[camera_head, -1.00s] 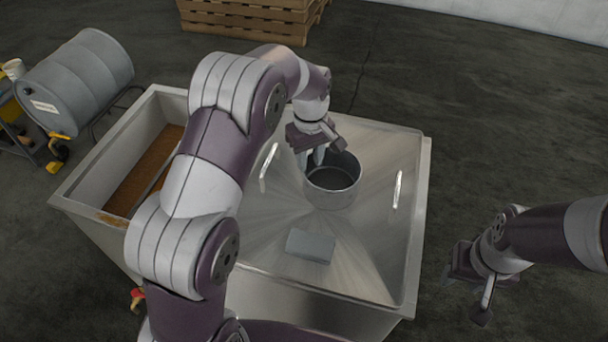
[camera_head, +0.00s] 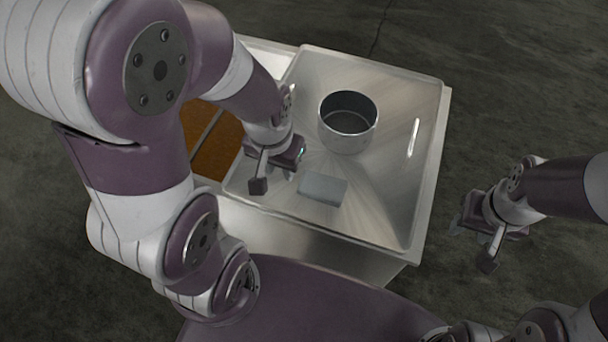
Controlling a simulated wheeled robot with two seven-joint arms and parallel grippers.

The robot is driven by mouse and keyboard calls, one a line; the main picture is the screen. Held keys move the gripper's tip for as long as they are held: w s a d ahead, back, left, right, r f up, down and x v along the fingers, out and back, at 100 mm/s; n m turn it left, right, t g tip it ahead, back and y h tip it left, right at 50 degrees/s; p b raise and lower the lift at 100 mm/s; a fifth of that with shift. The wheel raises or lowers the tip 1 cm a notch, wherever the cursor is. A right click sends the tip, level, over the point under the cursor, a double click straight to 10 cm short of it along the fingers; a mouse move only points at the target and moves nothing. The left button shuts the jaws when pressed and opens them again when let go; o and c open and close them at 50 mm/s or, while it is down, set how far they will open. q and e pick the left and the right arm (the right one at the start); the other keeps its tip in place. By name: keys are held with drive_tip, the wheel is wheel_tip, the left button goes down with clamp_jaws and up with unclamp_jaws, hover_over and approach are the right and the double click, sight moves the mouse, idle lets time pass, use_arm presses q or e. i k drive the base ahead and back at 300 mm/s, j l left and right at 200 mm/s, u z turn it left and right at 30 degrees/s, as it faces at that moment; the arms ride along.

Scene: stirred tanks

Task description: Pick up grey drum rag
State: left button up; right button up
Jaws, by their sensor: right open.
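A pale grey, flat rectangular piece (camera_head: 323,188), which looks like the grey drum rag, lies on the steel sink-like top (camera_head: 380,205) near its front edge. My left gripper (camera_head: 275,174) is just to the left of the rag, above the steel top and apart from the rag. Its fingers look spread, with nothing between them. My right gripper (camera_head: 472,248) is open and empty, off to the right of the steel unit, over the floor.
A round steel pot (camera_head: 348,138), open at the top, stands behind the rag. A raised handle (camera_head: 413,138) is on the right of the steel top. A compartment with brown content (camera_head: 217,145) lies to the left, partly hidden by my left arm.

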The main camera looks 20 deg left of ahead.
sight(325, 189)
drive_tip(key=k+u, duration=0.3)
drive_tip(key=k+j+u, duration=0.25)
drive_tip(key=i+l+u, duration=0.1)
drive_tip(key=u, duration=0.35)
drive_tip(key=l+u, duration=0.25)
drive_tip(key=u, duration=0.15)
drive_tip(key=i+l+u, duration=0.1)
drive_tip(key=l+u, duration=0.15)
drive_tip(key=u, duration=0.2)
drive_tip(key=l+u, duration=0.2)
drive_tip(key=u, duration=0.25)
drive_tip(key=i+j+z, duration=0.1)
drive_tip(key=z, duration=0.15)
drive_tip(key=i+z, duration=0.1)
drive_tip(key=z, duration=1.45)
drive_tip(key=j+u, duration=0.3)
drive_tip(key=i+j+u, duration=0.1)
drive_tip(key=j+u, duration=0.15)
